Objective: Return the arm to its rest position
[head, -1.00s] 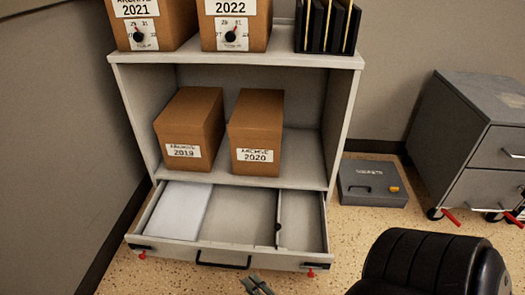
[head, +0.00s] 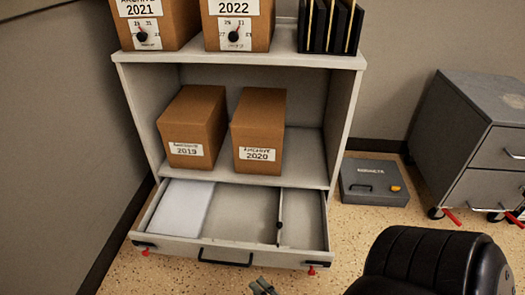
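My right gripper (head: 262,287) shows only as small grey fingertips at the bottom edge, in front of the open drawer (head: 250,253). The rest of it is cut off by the frame. No object shows at the tips, and I cannot tell how far apart they are. A thick black part of my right arm (head: 425,265) fills the lower right. My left gripper is not in view.
The drawer of the grey shelf unit (head: 235,58) is pulled out, with white paper (head: 182,208) inside. Archive boxes (head: 193,128) stand on the shelves. A grey case (head: 374,182) and a drawer cabinet (head: 470,140) stand to the right. Speckled floor lies between.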

